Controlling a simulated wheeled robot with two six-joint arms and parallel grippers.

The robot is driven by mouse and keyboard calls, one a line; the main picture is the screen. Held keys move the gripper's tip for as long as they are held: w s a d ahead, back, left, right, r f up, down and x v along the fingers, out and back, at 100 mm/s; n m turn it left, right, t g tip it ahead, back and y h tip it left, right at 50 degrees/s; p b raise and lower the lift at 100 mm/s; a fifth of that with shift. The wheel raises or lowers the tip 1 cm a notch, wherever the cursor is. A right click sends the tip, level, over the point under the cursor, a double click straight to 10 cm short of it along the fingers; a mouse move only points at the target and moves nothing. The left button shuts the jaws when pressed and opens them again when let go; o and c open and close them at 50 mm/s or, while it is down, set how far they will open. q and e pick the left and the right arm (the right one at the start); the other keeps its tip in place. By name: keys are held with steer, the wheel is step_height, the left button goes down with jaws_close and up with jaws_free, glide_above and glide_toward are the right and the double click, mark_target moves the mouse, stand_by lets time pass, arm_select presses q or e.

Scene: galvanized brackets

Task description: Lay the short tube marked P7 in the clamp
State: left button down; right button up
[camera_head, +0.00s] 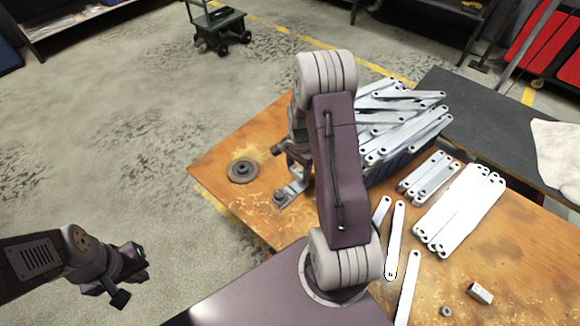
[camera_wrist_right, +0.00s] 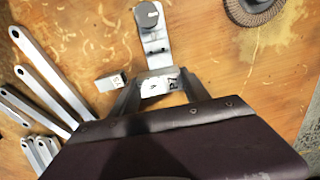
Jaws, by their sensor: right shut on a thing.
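The short tube marked P7 (camera_wrist_right: 172,82) is light grey metal and lies crosswise between the fingertips of my right gripper (camera_wrist_right: 158,88), which is shut on it. The clamp (camera_wrist_right: 155,42), a metal plate with a round knob, lies just beyond the tube in the right wrist view. Whether the tube touches it I cannot tell. In the head view the clamp (camera_head: 292,193) is on the bench beside my right arm, which hides the tube. My left gripper (camera_head: 130,277) is open and empty, low at the left, away from the bench.
Another short tube (camera_wrist_right: 111,82) lies left of the gripper in the wrist view. A round disc (camera_head: 243,171) lies near the clamp. Flat bars (camera_head: 460,210) lie at the right, by a heaped crate (camera_head: 390,168). A short piece (camera_head: 480,293) and a nut (camera_head: 445,311) lie near the front.

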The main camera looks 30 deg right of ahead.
mark_target(297, 186)
steer(key=shift+w+f, duration=0.15)
step_height(297, 186, down, 4)
steer(key=b, duration=0.4)
steer(key=shift+b, duration=0.35)
steer(key=shift+f+b, duration=0.7)
steer(key=shift+f, duration=0.6)
steer(key=o, duration=1.5)
step_height(297, 186, up, 9)
steer(key=p, duration=0.4)
steer(key=shift+r+p, duration=0.1)
steer(key=shift+p, duration=0.25)
